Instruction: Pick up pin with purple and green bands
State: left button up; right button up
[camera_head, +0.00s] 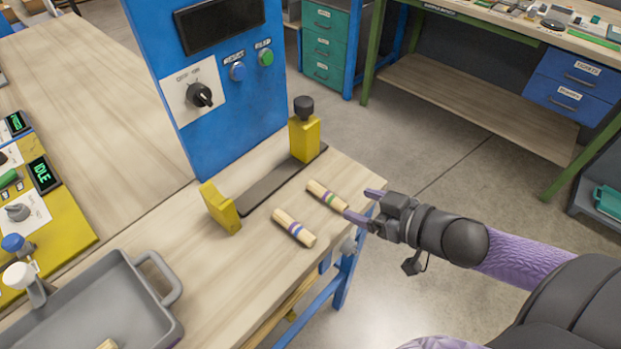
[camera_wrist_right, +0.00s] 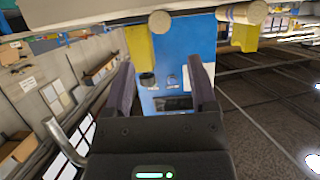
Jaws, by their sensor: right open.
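The pin with purple and green bands (camera_head: 327,195) is a pale wooden dowel lying on the wooden bench top, near its right edge. My right gripper (camera_head: 364,205) is open and empty just right of this pin, its fingers pointing at the pin's near end, with a small gap. In the right wrist view, which looks upside down, a round pin end (camera_wrist_right: 160,22) shows ahead between and above the open fingers (camera_wrist_right: 161,65); its bands are hidden there. My left gripper is not in view.
A second pin with bluish-purple bands (camera_head: 294,229) lies close by, nearer the front. Behind the pins is a dark strip between yellow blocks (camera_head: 305,138), below a blue control panel (camera_head: 215,85). A grey tray (camera_head: 165,275) stands front left. Open floor lies right.

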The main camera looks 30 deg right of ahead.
aim_at(332, 197)
jog(key=shift+w+a+f+b, duration=0.2)
jog(key=shift+w+f+b, duration=0.2)
jog(key=shift+w, duration=0.15)
jog(key=shift+w+a+f+b, duration=0.15)
jog(key=shift+w+f+b, duration=0.15)
jog(key=shift+w+f, duration=0.15)
jog(key=b+x, duration=0.3)
jog(key=x, duration=0.1)
jog(key=shift+w+a, duration=0.1)
jog(key=shift+a, duration=0.1)
jog(key=shift+w+a+f, duration=0.1)
jog(key=shift+w+a, duration=0.15)
jog(key=shift+w, duration=0.3)
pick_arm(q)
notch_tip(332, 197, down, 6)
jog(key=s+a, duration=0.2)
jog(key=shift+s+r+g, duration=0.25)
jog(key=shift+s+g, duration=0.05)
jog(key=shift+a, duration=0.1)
pick_arm(e)
grip_shut()
